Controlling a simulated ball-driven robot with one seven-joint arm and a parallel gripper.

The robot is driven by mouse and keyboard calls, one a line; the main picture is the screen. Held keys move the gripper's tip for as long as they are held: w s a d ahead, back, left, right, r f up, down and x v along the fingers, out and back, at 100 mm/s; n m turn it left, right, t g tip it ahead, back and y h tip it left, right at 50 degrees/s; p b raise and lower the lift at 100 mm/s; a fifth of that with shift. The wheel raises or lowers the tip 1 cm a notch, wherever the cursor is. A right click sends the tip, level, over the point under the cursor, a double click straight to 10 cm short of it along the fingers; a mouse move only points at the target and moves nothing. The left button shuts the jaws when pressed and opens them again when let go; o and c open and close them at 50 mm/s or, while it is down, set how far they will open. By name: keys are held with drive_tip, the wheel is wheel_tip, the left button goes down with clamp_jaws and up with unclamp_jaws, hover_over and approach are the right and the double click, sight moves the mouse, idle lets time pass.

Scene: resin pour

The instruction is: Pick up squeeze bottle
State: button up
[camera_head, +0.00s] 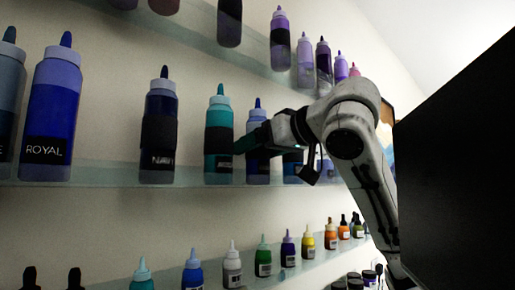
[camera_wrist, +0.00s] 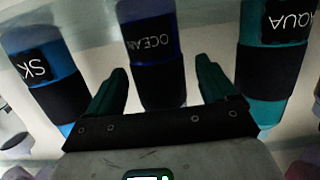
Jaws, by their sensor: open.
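Several squeeze bottles with pointed tips and dark bands stand on the middle shelf. My gripper (camera_head: 248,142) reaches in from the right at the teal and blue bottles. In the wrist view, the open green fingers of my gripper (camera_wrist: 161,88) point toward a dark blue bottle labelled OCEAN (camera_wrist: 147,12), whose band appears between them; contact cannot be told. A teal bottle labelled AQUA (camera_wrist: 265,112) is on the right, and a lighter blue bottle labelled SK (camera_wrist: 65,62) on the left; labels appear upside down. In the head view, the teal bottle (camera_head: 221,106) is left of the blue one (camera_head: 257,115).
The middle shelf (camera_head: 100,176) also holds a ROYAL bottle (camera_head: 52,115) and a NAVY bottle (camera_head: 160,105). An upper shelf (camera_head: 262,60) holds purple bottles. A lower shelf (camera_head: 215,277) holds small coloured bottles. A large dark panel (camera_head: 460,160) stands at right.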

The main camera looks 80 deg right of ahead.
drive_tip(key=shift+x, duration=1.35)
drive_tip(key=shift+c, duration=0.3)
drive_tip(key=shift+r, duration=0.1)
drive_tip(key=c, duration=1.1)
drive_tip(key=shift+c, duration=0.2)
drive_tip(key=shift+s+a+r, duration=0.1)
